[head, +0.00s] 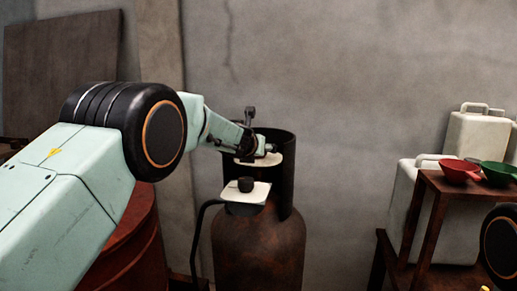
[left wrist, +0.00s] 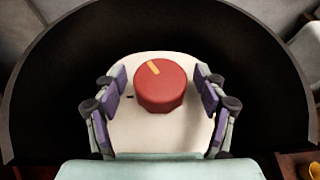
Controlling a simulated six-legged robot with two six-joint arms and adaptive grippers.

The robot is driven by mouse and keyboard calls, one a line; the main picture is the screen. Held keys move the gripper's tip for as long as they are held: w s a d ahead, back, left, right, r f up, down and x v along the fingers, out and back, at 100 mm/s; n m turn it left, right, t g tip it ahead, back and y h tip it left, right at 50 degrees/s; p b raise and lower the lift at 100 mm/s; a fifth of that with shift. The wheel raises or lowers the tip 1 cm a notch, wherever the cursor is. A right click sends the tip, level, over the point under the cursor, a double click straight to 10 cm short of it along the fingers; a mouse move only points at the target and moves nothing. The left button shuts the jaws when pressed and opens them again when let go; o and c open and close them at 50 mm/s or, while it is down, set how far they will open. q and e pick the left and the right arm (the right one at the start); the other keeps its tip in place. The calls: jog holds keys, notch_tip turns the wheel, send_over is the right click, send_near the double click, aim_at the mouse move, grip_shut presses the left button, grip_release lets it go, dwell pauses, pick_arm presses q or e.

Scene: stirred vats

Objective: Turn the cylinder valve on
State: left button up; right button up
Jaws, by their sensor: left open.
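The rusty brown gas cylinder (head: 258,248) stands against the wall in the head view, with a dark collar (head: 287,182) around its top. In the left wrist view the red valve knob (left wrist: 160,88) sits on a cream plate (left wrist: 135,135). Its yellow mark points up and slightly left. My left gripper (head: 262,146) is at the collar's top. In the left wrist view its open fingers (left wrist: 163,88) stand on both sides of the knob, with gaps showing. The gripper hides the red knob in the head view. My right gripper is out of view.
A black knob (head: 246,184) on a white plate and a black hose (head: 197,235) are at the cylinder's front. A red drum (head: 135,250) stands left. A wooden stand (head: 424,200) with red (head: 460,171) and green funnels (head: 497,171) and pale jugs (head: 475,135) is right.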

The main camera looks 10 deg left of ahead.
pick_arm(q)
jog(key=shift+c, duration=0.3)
jog(key=shift+c, duration=0.7)
jog(key=c, duration=1)
jog(key=shift+p, duration=0.3)
